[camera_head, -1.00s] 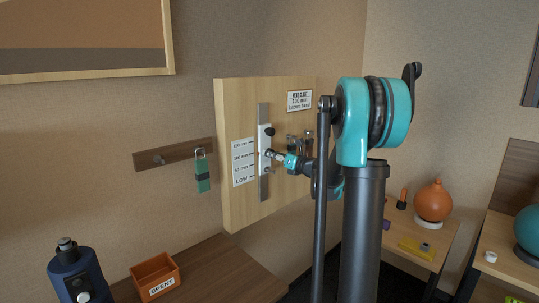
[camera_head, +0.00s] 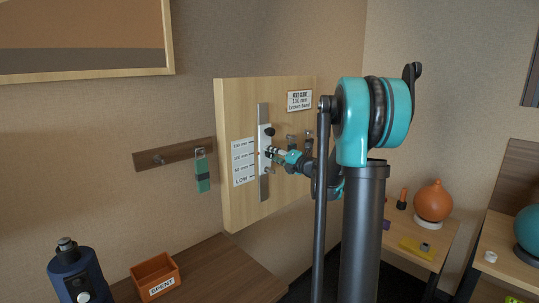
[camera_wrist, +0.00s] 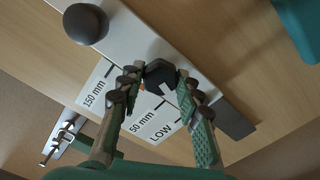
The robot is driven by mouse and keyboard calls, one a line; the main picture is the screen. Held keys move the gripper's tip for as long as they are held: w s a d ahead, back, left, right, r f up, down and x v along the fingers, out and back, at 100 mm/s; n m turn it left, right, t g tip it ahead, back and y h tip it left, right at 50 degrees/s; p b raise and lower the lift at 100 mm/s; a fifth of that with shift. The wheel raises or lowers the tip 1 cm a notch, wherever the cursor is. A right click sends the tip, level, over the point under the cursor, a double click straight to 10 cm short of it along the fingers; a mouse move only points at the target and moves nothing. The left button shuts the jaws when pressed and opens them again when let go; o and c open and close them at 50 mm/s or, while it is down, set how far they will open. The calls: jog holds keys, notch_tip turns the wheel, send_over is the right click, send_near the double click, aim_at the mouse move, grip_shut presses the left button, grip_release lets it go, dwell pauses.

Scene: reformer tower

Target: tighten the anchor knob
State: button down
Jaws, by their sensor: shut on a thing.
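A dark faceted knob (camera_wrist: 160,72) with a white mark sits between my fingertips in the wrist view; I take it for the anchor knob. My gripper (camera_wrist: 159,82) is shut on it, one finger on each side. In the head view my gripper (camera_head: 273,153) is at the pale slide plate on the metal rail (camera_head: 264,187), and the gripped knob is too small to make out. A round black ball knob (camera_wrist: 86,24) stands above it on the same plate, and also shows in the head view (camera_head: 269,132).
The rail is on a wooden board (camera_head: 236,105) with a millimetre scale (camera_head: 243,162) and a sign (camera_head: 299,100). Small fittings stand right of the rail, near my arm. A green tag (camera_head: 202,177) hangs left. An orange SPENT bin (camera_head: 155,276) sits below.

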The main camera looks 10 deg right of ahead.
jog(key=m, duration=0.2)
jog(key=shift+m, duration=0.3)
jog(key=c, duration=1)
grip_release()
